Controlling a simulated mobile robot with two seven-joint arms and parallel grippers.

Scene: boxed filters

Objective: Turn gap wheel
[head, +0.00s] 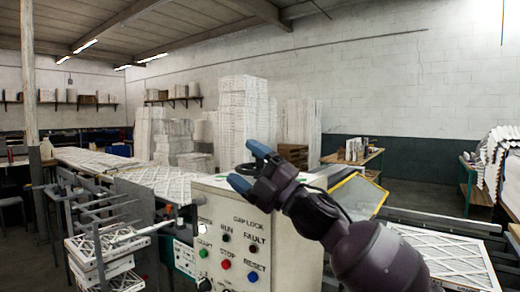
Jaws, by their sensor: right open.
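My right gripper (248,166), dark with blue fingertips, reaches in from the lower right. Its fingers are apart with nothing between them. It is in front of the top edge of a pale control box (205,222) in the picture. The box front is labelled GAP LOCK, RUN, STOP, FAULT and RESET, with green, red, blue and black buttons. I cannot make out a gap wheel; my right arm covers part of the box's right side. My left gripper is not in view.
A yellow-framed panel (358,196) stands right of the box. Pleated filters lie on a conveyor (90,160) behind and on a rack (95,250) at left. Another filter (450,262) lies at lower right. Tall white stacks (243,115) stand behind.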

